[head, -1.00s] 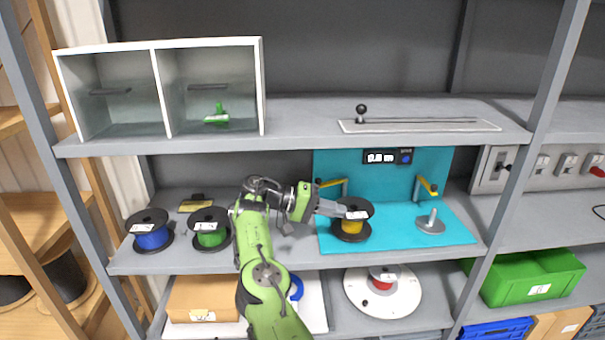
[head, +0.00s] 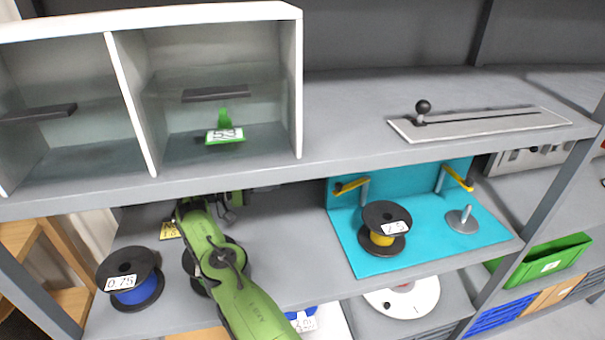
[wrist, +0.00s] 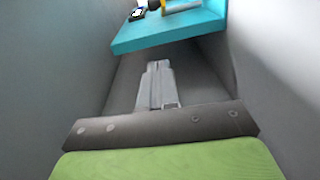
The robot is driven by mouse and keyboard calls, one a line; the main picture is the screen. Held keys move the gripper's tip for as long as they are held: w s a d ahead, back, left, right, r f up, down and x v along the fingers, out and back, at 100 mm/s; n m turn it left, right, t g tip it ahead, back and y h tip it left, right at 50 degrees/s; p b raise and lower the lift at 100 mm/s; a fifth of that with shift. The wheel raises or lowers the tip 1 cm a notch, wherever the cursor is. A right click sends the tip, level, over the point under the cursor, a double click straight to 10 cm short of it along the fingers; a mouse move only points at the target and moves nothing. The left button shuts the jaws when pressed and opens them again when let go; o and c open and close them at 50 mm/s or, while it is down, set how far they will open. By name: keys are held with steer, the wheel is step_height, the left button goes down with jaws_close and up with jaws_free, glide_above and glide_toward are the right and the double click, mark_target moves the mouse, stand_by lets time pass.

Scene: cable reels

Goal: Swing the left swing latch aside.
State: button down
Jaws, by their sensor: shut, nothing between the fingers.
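The left swing latch (head: 351,185) is a yellow bar with a dark knob on a grey post at the back left of the teal stand (head: 365,262). The right swing latch (head: 458,179) is a similar bar at the back right. My gripper (wrist: 158,80) is shut and empty in the wrist view, pointing towards the teal stand (wrist: 160,35) and apart from it. A yellow bar (wrist: 180,6) shows at the top edge there, partly cut off. In the head view the gripper's tips are mostly hidden by the upper shelf, left of the stand.
A black reel with yellow cable (head: 385,235) stands on the stand in front of the left latch. A disc with a peg (head: 463,220) is to its right. A blue reel (head: 135,280) stands at left. The upper shelf (head: 350,145) hangs close above my arm.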

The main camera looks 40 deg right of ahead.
steer(key=s+d, duration=0.9)
steer(key=d, duration=0.1)
steer(key=shift+s+f, duration=0.15)
steer(key=shift+f, duration=0.05)
